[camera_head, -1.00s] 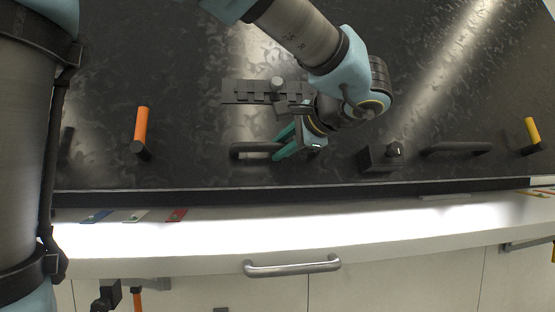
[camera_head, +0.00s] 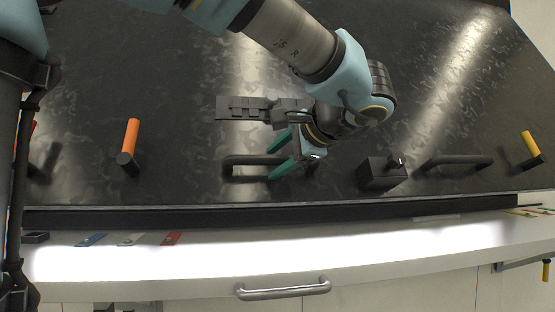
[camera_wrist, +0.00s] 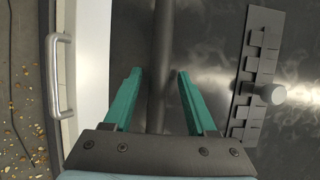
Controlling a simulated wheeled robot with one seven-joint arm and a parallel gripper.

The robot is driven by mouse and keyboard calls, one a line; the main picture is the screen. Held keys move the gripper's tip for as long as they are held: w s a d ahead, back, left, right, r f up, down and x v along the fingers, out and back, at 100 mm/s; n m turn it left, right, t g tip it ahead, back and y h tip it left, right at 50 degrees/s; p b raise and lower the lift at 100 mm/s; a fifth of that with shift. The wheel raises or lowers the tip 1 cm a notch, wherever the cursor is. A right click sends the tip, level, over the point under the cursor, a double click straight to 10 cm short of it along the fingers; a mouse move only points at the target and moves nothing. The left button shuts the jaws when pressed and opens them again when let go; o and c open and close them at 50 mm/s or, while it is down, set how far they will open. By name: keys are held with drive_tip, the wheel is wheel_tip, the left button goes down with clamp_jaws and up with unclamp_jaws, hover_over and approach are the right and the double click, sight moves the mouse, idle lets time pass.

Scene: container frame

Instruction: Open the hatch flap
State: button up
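The hatch flap (camera_head: 180,80) appears to be the large dark, glossy panel filling most of the head view. A black bar handle (camera_head: 240,162) stands off it near its lower edge, left of centre. My gripper (camera_head: 280,156) has green fingers and is at the right part of this handle. In the wrist view, the black bar (camera_wrist: 160,75) runs between the two spread green fingers (camera_wrist: 156,82), with gaps on both sides. The gripper is open around the bar, not clamped. The handle's right end is partly hidden by my gripper.
A dark hinge-like plate (camera_head: 250,108) with a round knob lies just above my gripper. A black latch box (camera_head: 382,172) and another bar handle (camera_head: 458,164) are to the right. An orange-handled lever (camera_head: 130,145) is left. A white ledge (camera_head: 340,250) runs below.

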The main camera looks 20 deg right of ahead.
drive_tip(key=b+v, duration=0.3)
drive_tip(key=v, duration=0.7)
drive_tip(key=shift+s, duration=0.4)
drive_tip(key=shift+s+d+r, duration=0.1)
